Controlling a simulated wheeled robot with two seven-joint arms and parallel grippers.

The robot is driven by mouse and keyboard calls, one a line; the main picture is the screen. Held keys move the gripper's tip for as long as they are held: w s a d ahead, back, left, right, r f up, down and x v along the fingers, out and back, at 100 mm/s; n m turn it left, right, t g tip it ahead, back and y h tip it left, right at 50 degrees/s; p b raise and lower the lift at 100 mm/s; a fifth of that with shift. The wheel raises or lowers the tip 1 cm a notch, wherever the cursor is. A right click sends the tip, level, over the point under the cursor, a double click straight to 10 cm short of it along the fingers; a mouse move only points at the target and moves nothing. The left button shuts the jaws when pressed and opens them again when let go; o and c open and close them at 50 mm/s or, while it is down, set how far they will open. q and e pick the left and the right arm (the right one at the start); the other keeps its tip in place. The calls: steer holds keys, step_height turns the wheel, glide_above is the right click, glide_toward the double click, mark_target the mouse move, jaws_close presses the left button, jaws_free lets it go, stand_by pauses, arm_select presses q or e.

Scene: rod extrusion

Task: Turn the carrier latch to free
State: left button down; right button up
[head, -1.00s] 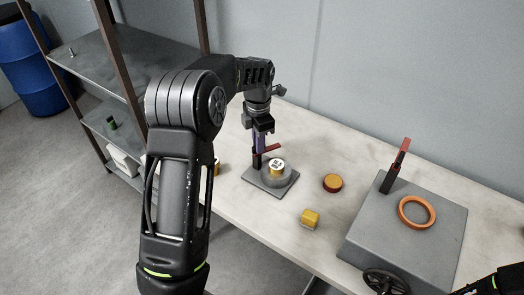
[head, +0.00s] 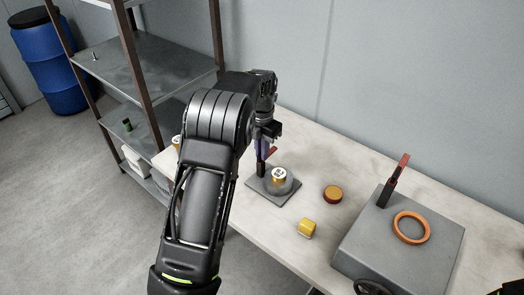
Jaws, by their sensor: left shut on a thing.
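My left gripper (head: 264,141) is shut on a narrow purple piece (head: 263,150), held upright over a small grey base plate (head: 271,198). What this piece is I cannot tell. A short red lever (head: 271,152) shows beside it, at a dark post (head: 261,168) on the plate; whether the purple piece touches them I cannot tell. A round grey holder on the plate carries a gold cylinder with a white marked top (head: 279,175). Another red lever (head: 402,163) stands tilted up on a black post at the grey box.
The grey box (head: 385,240) stands to the right, with an orange ring (head: 411,228) on top and a dark handwheel (head: 372,288) in front. A red and gold disc (head: 333,194) and a yellow piece (head: 307,228) lie on the table between. A shelf rack (head: 137,68) stands left.

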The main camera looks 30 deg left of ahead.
arm_select(q)
steer(key=c, duration=1.5)
jaws_free()
steer(key=shift+r, duration=0.1)
step_height(320, 180, up, 8)
steer(key=shift+f+b, duration=0.2)
steer(key=shift+b, duration=0.45)
